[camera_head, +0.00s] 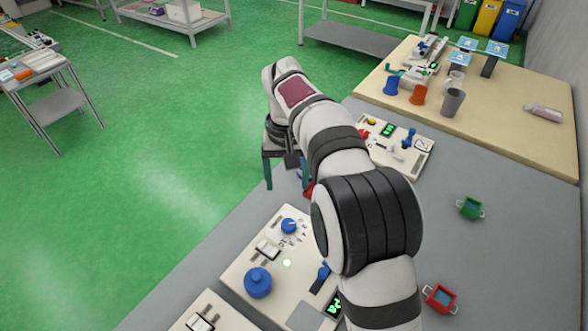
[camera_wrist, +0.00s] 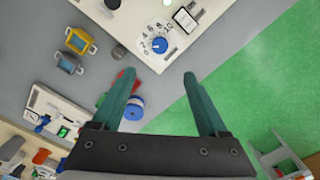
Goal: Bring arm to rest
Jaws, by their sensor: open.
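My arm reaches out over the grey worktop in the head view, with my gripper (camera_head: 287,181) hanging at its far end by the worktop's left edge. In the wrist view my gripper (camera_wrist: 160,75) has its two teal fingers wide apart, with nothing held between them. A blue-and-white round object (camera_wrist: 134,108) shows beside and partly behind the left finger, with a red part near it. Whether the finger touches it I cannot tell. Beyond the fingertips is a panel with a blue dial knob (camera_wrist: 158,45).
Control panels line the worktop: one with a blue knob (camera_head: 257,283) in front, another (camera_head: 408,150) beyond my arm. A green pot (camera_head: 470,208) and a red pot (camera_head: 440,297) stand right. Green floor is open left.

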